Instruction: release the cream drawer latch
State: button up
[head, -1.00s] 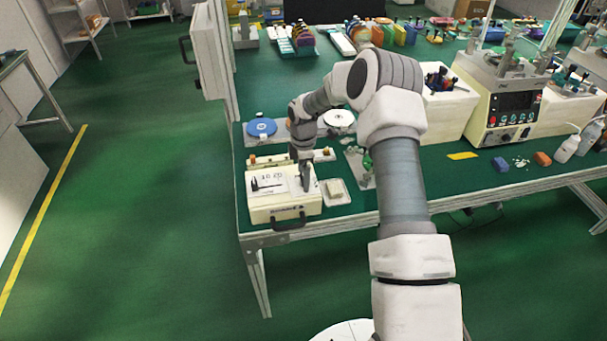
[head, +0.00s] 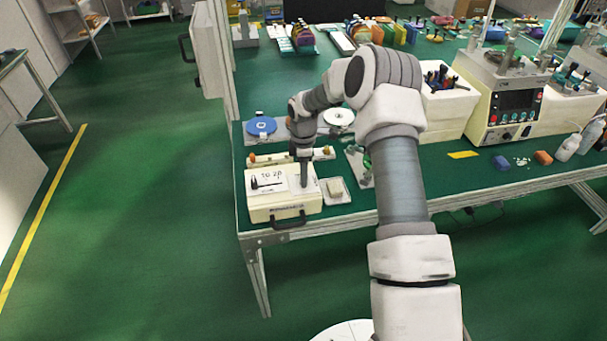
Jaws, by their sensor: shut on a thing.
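The cream drawer box (head: 270,205) sits at the table's near left corner, with a dark handle (head: 289,222) on its front. The drawer looks closed. My gripper (head: 304,184) points down at the right part of the box's top. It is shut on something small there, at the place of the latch. The fingers hide the latch, so I cannot make out its shape or its position.
A small clear tray with a pale block (head: 337,190) stands close to the right of the box. The green floor at left is clear.

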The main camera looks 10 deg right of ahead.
jog(key=m+b, duration=0.2)
jog(key=m, duration=0.1)
jog(key=shift+f, duration=0.1)
jog(key=m+b, duration=0.1)
jog(key=m, duration=0.4)
jog(key=shift+b, duration=0.35)
jog(key=m+b, duration=0.1)
jog(key=m, duration=0.3)
jog(key=shift+m+b, duration=0.4)
jog(key=shift+m, duration=1.8)
jog(key=o, duration=1.4)
jog(key=shift+r, duration=0.2)
